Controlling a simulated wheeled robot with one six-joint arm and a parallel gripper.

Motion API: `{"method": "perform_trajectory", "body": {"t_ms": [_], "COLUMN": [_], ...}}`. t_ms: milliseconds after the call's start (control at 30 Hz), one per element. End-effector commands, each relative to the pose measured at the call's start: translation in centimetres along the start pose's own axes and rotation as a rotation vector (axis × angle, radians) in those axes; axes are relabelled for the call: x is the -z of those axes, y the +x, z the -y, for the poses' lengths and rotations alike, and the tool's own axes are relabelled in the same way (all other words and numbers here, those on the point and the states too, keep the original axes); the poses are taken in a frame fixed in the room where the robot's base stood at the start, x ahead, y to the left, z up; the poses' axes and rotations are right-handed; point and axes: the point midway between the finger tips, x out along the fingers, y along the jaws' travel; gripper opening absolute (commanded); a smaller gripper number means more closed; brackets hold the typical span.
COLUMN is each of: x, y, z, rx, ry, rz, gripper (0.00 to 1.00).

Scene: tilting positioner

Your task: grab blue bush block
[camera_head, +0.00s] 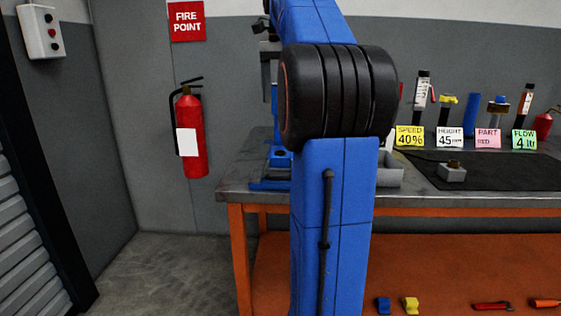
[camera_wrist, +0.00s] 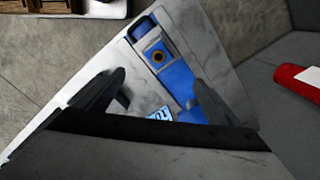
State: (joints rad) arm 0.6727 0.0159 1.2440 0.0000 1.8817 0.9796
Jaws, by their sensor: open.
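In the head view, my arm hides most of the blue fixture (camera_head: 281,158). A grey block with a brown bush (camera_head: 452,172) sits on the dark mat at the right.
The workbench (camera_head: 240,188) has an orange frame. Tools and coloured cards, such as the yellow speed card (camera_head: 410,136), line its back right. A small blue piece (camera_head: 384,305) and a yellow piece (camera_head: 411,306) lie below. A fire extinguisher (camera_head: 191,130) hangs on the left wall.

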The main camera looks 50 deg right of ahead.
Motion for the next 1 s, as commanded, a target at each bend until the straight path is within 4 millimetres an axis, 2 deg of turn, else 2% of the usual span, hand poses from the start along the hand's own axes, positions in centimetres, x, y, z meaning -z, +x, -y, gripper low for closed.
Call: {"method": "perform_trajectory", "body": {"t_ms": [600,1000], "x": [-0.1,-0.2], "y": [10.1,13.3], "z": [-0.1,-0.3], "rx": [-0.002,-0.001], "ry": [-0.002,-0.003], "rz": [0.001,0.001], "gripper": [0.88,0.88]}}
